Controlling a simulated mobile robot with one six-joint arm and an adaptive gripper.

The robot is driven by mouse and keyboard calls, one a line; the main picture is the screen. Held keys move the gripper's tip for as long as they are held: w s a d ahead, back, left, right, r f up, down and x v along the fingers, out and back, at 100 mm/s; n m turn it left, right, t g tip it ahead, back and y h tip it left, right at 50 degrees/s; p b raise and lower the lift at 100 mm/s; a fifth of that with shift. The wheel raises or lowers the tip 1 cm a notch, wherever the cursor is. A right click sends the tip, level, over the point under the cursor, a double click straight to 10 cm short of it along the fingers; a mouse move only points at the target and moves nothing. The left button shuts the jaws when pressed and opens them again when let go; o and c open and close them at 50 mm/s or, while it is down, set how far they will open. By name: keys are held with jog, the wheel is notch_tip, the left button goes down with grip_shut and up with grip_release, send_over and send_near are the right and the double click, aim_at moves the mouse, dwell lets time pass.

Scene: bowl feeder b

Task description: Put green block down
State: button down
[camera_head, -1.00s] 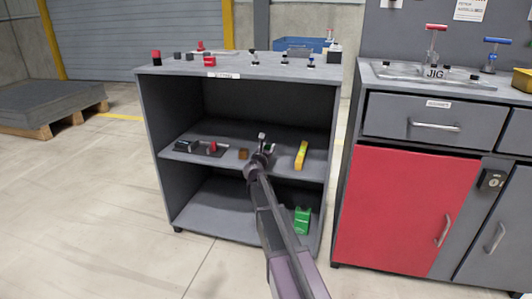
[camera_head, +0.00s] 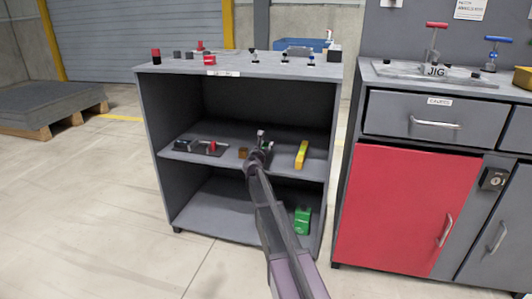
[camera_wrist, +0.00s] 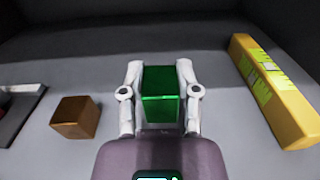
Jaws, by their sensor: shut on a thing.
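The green block (camera_wrist: 160,88) is between the two fingers of my gripper (camera_wrist: 159,80) in the wrist view, and the fingers are shut on it. In the head view my gripper (camera_head: 263,142) is inside the shelf unit, over the middle shelf (camera_head: 226,140). My arm hides most of the block there. I cannot tell whether the block touches the shelf.
A brown cube (camera_wrist: 76,117) lies left of my gripper, and a yellow level-like bar (camera_wrist: 272,90) lies to its right. Dark parts with a red piece (camera_head: 211,148) sit further left. A green object (camera_head: 302,220) stands on the bottom shelf.

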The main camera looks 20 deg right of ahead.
jog(key=shift+f+b, duration=0.95)
jog(key=shift+f, duration=0.3)
jog(key=shift+f+b, duration=0.55)
jog(key=shift+f, duration=0.05)
jog(key=shift+c, duration=1.7)
grip_release()
jog(key=shift+r, duration=0.2)
jog(key=shift+r+p, duration=0.65)
jog(key=shift+p, duration=0.15)
jog(key=v, duration=1.2)
jog(key=shift+f, duration=0.2)
